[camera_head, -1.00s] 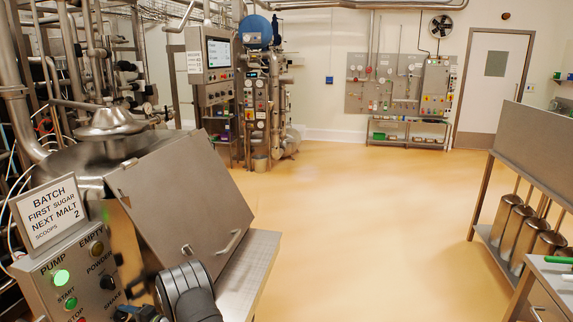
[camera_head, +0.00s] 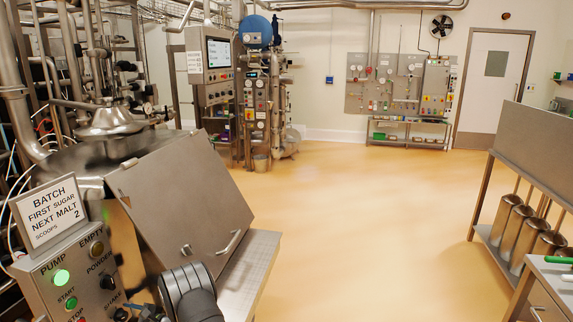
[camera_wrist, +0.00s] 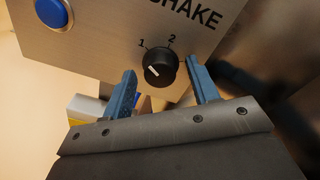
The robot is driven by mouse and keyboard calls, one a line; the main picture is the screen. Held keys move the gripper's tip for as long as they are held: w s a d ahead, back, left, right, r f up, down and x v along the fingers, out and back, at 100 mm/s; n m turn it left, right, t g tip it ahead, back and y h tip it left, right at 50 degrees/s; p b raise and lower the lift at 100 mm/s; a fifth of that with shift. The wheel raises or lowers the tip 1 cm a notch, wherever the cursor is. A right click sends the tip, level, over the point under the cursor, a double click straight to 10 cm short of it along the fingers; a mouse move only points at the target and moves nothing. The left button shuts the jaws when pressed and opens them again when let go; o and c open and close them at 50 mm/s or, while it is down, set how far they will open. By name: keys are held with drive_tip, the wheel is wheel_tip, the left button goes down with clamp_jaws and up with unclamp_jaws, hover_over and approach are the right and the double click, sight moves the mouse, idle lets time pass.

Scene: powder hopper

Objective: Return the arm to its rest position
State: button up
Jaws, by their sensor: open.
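My gripper (camera_wrist: 160,65) is open in the wrist view, with one blue finger on each side of a black knob (camera_wrist: 161,68). In the head view, my arm's end (camera_head: 190,292) is at the bottom, right of the control box (camera_head: 38,290), and the fingers are hardly visible. The green PUMP light is lit.
A hopper lid (camera_head: 180,195) stands tilted behind my arm, above a metal table (camera_head: 250,270). The batch sign (camera_head: 48,212) sits on the control box. A blue button (camera_wrist: 52,12) is on the panel. A steel rack (camera_head: 485,200) stands at the right. The middle floor is clear.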

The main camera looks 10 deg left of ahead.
drive_tip(key=shift+m, duration=1.7)
